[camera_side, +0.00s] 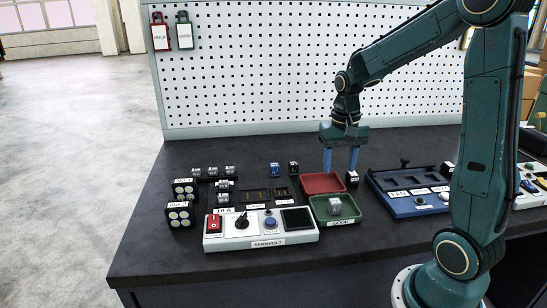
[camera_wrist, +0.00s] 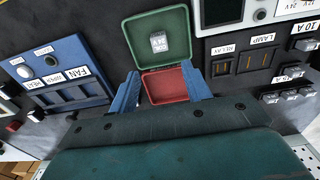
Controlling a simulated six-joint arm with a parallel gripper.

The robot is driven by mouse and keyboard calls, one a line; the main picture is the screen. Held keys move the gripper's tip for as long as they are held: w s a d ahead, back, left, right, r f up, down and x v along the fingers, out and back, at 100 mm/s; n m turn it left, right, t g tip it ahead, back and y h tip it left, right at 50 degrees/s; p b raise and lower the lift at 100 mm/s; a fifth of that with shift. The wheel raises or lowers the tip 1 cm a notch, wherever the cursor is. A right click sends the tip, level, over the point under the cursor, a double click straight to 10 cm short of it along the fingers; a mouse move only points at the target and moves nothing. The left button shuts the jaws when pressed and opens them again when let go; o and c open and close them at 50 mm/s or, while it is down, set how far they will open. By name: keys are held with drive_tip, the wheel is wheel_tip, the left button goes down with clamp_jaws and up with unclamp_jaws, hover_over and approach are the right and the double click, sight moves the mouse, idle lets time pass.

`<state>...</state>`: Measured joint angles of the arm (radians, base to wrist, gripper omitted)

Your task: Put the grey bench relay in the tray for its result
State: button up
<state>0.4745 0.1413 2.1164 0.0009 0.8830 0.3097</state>
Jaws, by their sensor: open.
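A grey relay (camera_side: 335,206) sits inside the green tray (camera_side: 352,214), which has a label reading GOOD on its front. In the wrist view the relay (camera_wrist: 158,41) lies well inside the walls of the green tray (camera_wrist: 135,24). The red tray (camera_side: 318,183) is directly behind the green one and looks empty, also in the wrist view (camera_wrist: 165,87). My gripper (camera_side: 340,170) is open and empty above the red tray, apart from the relay. Its two blue fingers show on either side of the red tray in the wrist view (camera_wrist: 161,88).
The white TARNVOLT tester (camera_side: 262,237), with a dark screen (camera_side: 296,218), stands left of the green tray. A blue panel (camera_side: 403,207) with a FAN label is at right. Small blocks and dark holders (camera_side: 257,196) stand at left. The pegboard (camera_side: 260,70) rises behind.

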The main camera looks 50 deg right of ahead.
drive_tip(key=shift+r, duration=0.3)
idle(0.5)
drive_tip(key=s+a+r+n+t, duration=0.2)
drive_tip(key=s+a+r+n, duration=0.2)
drive_tip(key=s+a, duration=0.2)
drive_tip(key=s+a+r+n+t, duration=0.3)
drive_tip(key=s+a+r+n, duration=0.2)
drive_tip(key=a, duration=0.4)
drive_tip(key=shift+s+a+r+t, duration=0.25)
drive_tip(key=shift+s+a+t, duration=0.05)
drive_tip(key=shift+s, duration=0.45)
idle(0.7)
